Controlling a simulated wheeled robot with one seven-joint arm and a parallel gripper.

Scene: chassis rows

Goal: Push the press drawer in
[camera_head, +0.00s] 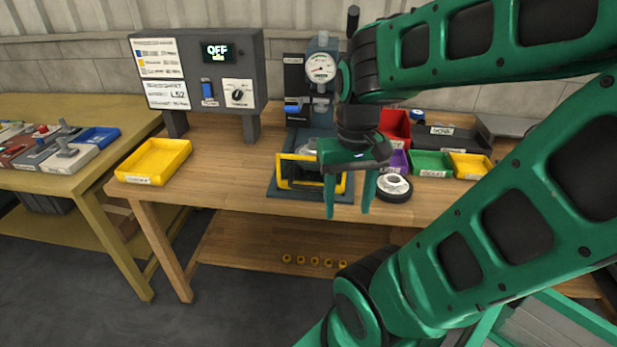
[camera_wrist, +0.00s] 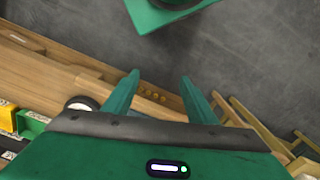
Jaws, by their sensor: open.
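The press (camera_head: 320,75) stands at the back middle of the wooden bench, with a round gauge on its column. Its drawer, with a yellow front frame (camera_head: 280,172), sits out in front of the column above a dark base plate (camera_head: 287,193). My gripper (camera_head: 349,212) points down with its fingers apart and empty, in front of the drawer's right side in the picture. My wrist partly hides the drawer's right part. In the wrist view my gripper (camera_wrist: 160,78) shows open fingers over the bench edge and floor; the drawer is not visible there. Contact with the drawer cannot be told.
A grey control box (camera_head: 220,70) with an OFF display and a yellow tray (camera_head: 153,161) are left of the press. A round dark-rimmed disc (camera_head: 394,190) lies close right of my gripper. Red, purple, green and yellow bins (camera_head: 430,164) stand further right. The bench front is bare.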

